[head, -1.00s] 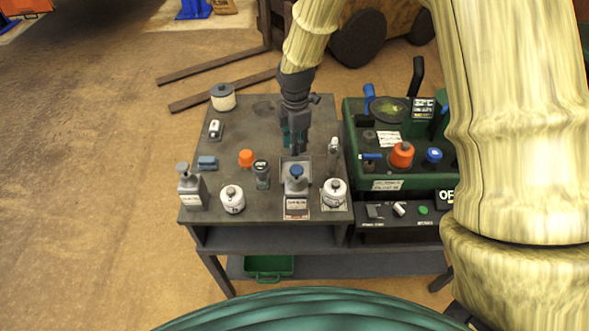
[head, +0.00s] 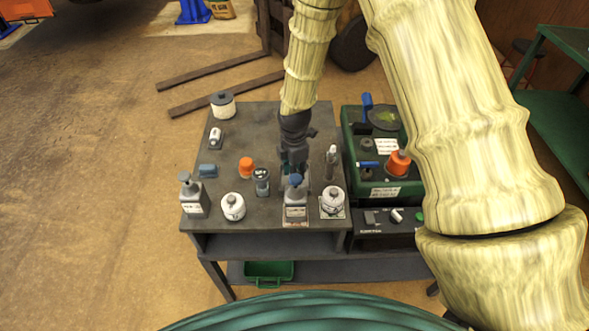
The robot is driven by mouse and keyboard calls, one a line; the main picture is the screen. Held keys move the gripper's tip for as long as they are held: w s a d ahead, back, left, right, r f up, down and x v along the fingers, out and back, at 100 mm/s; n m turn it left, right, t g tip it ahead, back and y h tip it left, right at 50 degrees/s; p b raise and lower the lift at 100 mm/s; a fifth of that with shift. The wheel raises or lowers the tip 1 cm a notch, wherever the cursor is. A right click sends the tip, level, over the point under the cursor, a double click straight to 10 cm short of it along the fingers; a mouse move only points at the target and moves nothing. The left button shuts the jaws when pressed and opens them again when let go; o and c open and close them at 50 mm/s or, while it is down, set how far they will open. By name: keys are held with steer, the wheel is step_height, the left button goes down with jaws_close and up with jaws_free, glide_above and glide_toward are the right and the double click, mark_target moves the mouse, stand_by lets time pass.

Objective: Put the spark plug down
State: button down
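My gripper (head: 295,170) is low over the right part of the dark workbench (head: 225,165), just behind a grey bottle with a blue cap (head: 295,212). Its fingertips are partly hidden by that bottle, so I cannot see whether they are open or shut. I cannot make out a spark plug between them. A slim silvery upright object (head: 331,162) stands just right of my gripper; it is too small to tell what it is.
Near my gripper stand a small dark jar (head: 262,183), an orange cap (head: 246,168) and a white canister (head: 333,201). A green machine (head: 353,135) adjoins the bench on the right.

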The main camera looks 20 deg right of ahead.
steer(key=shift+f, duration=0.1)
steer(key=c, duration=1.3)
jaws_free()
steer(key=shift+o, duration=0.2)
step_height(320, 180, up, 12)
steer(key=b, duration=0.3)
